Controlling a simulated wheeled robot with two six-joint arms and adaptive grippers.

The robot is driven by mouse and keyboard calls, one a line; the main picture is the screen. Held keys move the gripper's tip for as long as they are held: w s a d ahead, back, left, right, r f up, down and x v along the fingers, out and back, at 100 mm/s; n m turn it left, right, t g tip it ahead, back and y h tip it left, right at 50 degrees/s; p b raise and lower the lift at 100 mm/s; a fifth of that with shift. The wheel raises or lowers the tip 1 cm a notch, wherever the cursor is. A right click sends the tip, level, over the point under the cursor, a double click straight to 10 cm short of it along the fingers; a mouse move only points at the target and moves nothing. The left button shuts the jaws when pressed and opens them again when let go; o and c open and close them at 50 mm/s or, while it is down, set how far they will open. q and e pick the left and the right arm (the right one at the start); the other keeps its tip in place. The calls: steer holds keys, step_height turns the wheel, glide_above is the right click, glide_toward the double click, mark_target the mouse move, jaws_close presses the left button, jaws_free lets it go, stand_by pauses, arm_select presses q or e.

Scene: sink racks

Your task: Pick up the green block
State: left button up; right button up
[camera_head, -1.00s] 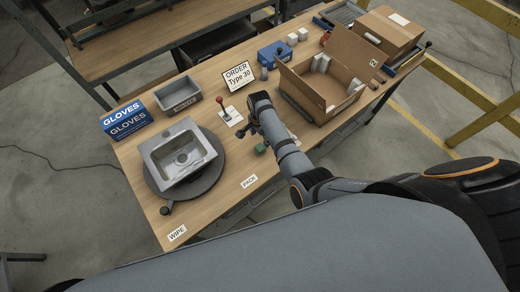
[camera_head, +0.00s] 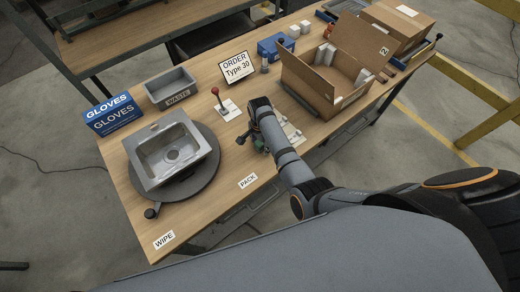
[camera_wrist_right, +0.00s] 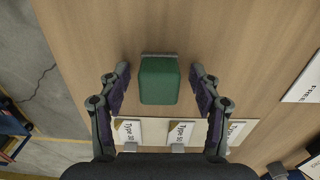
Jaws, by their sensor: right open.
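The green block (camera_wrist_right: 159,82) lies on the wooden table and shows in the middle of the right wrist view. My right gripper (camera_wrist_right: 160,75) is open, with one finger on each side of the block. A gap shows between the block and each finger. In the head view the green block (camera_head: 259,145) is mostly covered by my right gripper (camera_head: 251,139) and arm, near the table's front edge. I cannot tell how high the gripper is above the table. My left gripper does not show.
A sink (camera_head: 168,151) sits on a round turntable at the left. A red-handled lever (camera_head: 221,104) stands behind my right gripper. An open cardboard box (camera_head: 318,92) is at the right. Type cards (camera_wrist_right: 181,131) lie near the block. Table around the PACK label (camera_head: 248,181) is clear.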

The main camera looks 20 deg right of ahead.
steer(key=shift+r, duration=0.1)
steer(key=shift+s, duration=0.1)
steer(key=c, duration=1.2)
steer(key=shift+r, duration=0.1)
steer(key=shift+c, duration=0.2)
